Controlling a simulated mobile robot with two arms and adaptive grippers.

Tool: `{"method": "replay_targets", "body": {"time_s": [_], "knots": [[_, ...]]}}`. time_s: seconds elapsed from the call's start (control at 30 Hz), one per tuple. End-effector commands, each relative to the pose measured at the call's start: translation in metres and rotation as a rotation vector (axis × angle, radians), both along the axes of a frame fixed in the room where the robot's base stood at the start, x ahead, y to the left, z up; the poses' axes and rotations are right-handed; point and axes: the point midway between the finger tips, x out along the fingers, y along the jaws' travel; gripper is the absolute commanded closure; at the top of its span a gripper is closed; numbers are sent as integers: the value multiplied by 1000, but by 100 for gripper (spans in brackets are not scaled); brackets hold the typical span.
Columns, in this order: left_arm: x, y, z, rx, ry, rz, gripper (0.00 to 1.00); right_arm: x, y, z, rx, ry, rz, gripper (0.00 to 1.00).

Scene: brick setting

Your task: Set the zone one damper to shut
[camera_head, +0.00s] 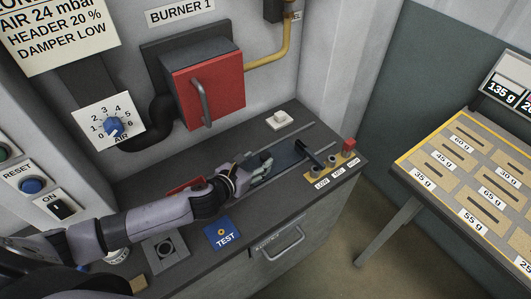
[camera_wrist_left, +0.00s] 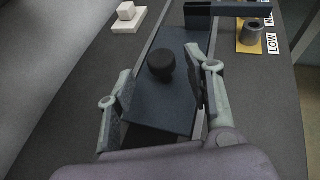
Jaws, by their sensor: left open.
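A dark blue-grey sliding plate (camera_head: 288,160) lies in a track on the dark bench top; it also shows in the left wrist view (camera_wrist_left: 172,105). A round black knob (camera_wrist_left: 160,65) stands on it. No label reading zone one or shut is legible. My left gripper (camera_head: 264,168) is open over the plate, its fingers on either side of the near part, the knob between or just beyond the fingertips. Contact cannot be told. My right gripper is not in view.
A red burner box (camera_head: 210,90) with a handle stands on the wall behind. A white block (camera_head: 283,119) sits behind the track. A blue TEST plate (camera_head: 222,234) lies in front of my left arm. A weight table (camera_head: 470,180) stands to the right, across a floor gap.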

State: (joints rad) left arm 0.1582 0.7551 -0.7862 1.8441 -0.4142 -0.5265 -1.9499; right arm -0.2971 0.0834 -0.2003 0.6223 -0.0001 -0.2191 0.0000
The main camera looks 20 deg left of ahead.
Motion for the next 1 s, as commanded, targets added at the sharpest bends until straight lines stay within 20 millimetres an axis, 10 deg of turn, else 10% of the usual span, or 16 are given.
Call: {"method": "replay_targets", "body": {"time_s": [0.33, 0.73, 1.0], "knots": [[45, -13, -19, -2, 0, 1, 53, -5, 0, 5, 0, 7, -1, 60], [51, -14, -22, 0, 0, -1, 53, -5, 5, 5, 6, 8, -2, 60], [51, -14, -22, -1, 0, -1, 71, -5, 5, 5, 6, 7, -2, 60]]}}
